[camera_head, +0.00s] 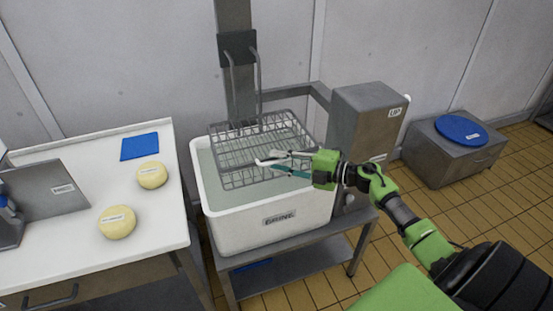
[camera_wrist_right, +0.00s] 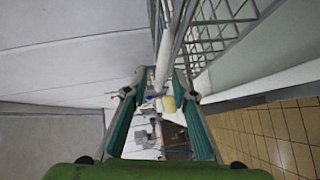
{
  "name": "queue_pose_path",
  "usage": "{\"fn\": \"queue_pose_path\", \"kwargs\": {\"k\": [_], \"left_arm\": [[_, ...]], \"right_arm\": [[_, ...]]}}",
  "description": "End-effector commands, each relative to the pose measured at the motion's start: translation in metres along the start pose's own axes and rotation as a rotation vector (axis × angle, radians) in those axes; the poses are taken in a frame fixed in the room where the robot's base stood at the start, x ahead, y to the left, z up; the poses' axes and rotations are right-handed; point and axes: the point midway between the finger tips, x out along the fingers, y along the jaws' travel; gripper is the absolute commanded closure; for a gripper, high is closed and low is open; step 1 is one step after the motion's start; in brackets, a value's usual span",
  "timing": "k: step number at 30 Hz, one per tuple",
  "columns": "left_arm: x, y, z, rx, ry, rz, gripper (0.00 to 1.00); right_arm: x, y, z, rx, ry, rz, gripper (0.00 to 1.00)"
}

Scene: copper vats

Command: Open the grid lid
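The wire grid (camera_head: 235,158) hangs at the top of the white brine tank (camera_head: 262,222), below a grey column with two hooked rods. Its lid looks closed, though lid and basket wires are hard to tell apart. My right gripper (camera_head: 270,163) reaches in from the right to the grid's front right part. In the wrist view my right gripper (camera_wrist_right: 160,82) has its teal-padded fingers apart, with a pale bar (camera_wrist_right: 163,62) of the grid between or just beyond the tips. I cannot tell whether they touch it. My left gripper is not in view.
A white table (camera_head: 75,225) with two cheese wheels (camera_head: 152,175) and a blue mat (camera_head: 140,147) stands to the left. A grey control box (camera_head: 365,120) is right of the tank. A low steel unit (camera_head: 440,155) with a blue disc is farther right.

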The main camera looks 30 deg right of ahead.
Motion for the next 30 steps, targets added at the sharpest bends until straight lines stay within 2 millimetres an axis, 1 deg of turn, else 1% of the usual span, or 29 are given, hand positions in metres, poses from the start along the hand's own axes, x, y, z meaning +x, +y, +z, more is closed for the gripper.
{"fn": "queue_pose_path", "kwargs": {"k": [1, 5, 13, 14, 15, 16, 25, 30], "left_arm": [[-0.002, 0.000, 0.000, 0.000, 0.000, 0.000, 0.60], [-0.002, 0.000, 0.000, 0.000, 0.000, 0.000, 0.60], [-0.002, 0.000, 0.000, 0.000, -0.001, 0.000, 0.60], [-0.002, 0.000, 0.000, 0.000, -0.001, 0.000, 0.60], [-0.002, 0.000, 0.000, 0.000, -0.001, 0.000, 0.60], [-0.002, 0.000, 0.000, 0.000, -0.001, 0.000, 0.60], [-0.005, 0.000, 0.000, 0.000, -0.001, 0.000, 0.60], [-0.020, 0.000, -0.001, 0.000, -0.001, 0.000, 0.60]], "right_arm": [[0.005, 0.002, 0.000, 0.001, 0.000, 0.002, 0.75], [0.011, 0.000, 0.000, 0.000, 0.000, 0.000, 0.75], [0.011, 0.000, 0.000, -0.001, 0.000, 0.000, 0.75], [0.011, 0.000, 0.000, -0.001, 0.000, 0.000, 0.83], [0.011, 0.000, 0.000, 0.000, 0.000, 0.000, 0.93], [0.011, 0.000, 0.000, 0.000, 0.000, 0.000, 1.00], [0.011, 0.003, 0.000, 0.003, 0.000, -0.005, 1.00], [0.007, 0.018, 0.000, 0.025, -0.001, -0.030, 1.00]]}}
